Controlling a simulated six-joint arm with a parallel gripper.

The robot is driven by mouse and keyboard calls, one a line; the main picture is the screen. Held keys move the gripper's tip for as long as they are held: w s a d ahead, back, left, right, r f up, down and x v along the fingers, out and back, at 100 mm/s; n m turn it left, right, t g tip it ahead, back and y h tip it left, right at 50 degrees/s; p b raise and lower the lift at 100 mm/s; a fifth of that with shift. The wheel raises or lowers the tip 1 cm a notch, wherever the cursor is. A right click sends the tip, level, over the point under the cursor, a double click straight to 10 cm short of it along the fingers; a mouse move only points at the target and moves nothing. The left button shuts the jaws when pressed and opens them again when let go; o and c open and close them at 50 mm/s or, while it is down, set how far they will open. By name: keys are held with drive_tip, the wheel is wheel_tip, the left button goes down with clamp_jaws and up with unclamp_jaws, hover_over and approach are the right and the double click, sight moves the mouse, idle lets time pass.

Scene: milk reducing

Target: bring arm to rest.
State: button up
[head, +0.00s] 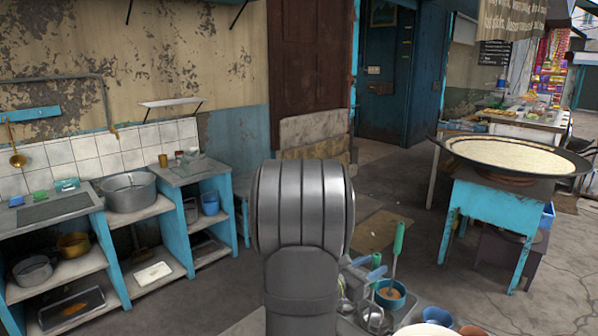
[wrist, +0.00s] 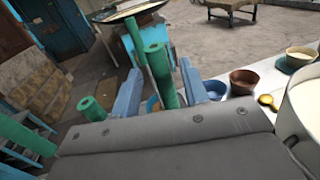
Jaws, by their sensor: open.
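My gripper (wrist: 160,66) shows in the wrist view as two light-blue fingers standing apart above a grey body. It is open. A green handle (wrist: 158,80) shows in the gap between the fingers; I cannot tell how far beyond them it is. No object is seen clamped. In the head view my grey arm link stands upright in the middle and hides most of the gripper. The wide dark pan of milk (head: 515,156) is at the right on a blue stand (head: 490,208). Its edge also shows at the top of the wrist view (wrist: 125,11).
Green-handled utensils (head: 398,240) and a teal bowl (head: 391,296) stand close to my gripper. A brown bowl (wrist: 243,81), a cream bowl (wrist: 301,57) and a white pot (wrist: 303,125) are at its right. Blue shelves (head: 175,225) line the left wall.

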sight(376, 255)
drive_tip(key=v, duration=1)
drive_tip(key=x, duration=1.1)
drive_tip(key=shift+d, duration=0.25)
drive_tip(key=shift+w+d+r, duration=0.15)
drive_tip(key=shift+w+d, duration=0.1)
wheel_tip(376, 255, up, 4)
drive_tip(key=shift+a+r, duration=0.1)
drive_tip(key=s+d+r, duration=0.7)
drive_tip(key=s+d, duration=0.1)
drive_tip(key=s, duration=0.1)
drive_tip(key=s+d+r+m+g+h, duration=0.1)
drive_tip(key=s+d+g, duration=0.3)
drive_tip(key=d, duration=0.6)
drive_tip(key=s+d+r+m+g+h, duration=0.1)
drive_tip(key=s+d+r+m+g, duration=0.3)
drive_tip(key=d, duration=0.6)
drive_tip(key=s+d+r+m+g, duration=0.2)
drive_tip(key=s+d+m+g, duration=0.1)
drive_tip(key=s+d, duration=0.4)
drive_tip(key=shift+s+d+r+g+h, duration=0.35)
drive_tip(key=shift+d+g, duration=0.35)
drive_tip(key=shift+d, duration=0.8)
drive_tip(key=shift+w, duration=0.1)
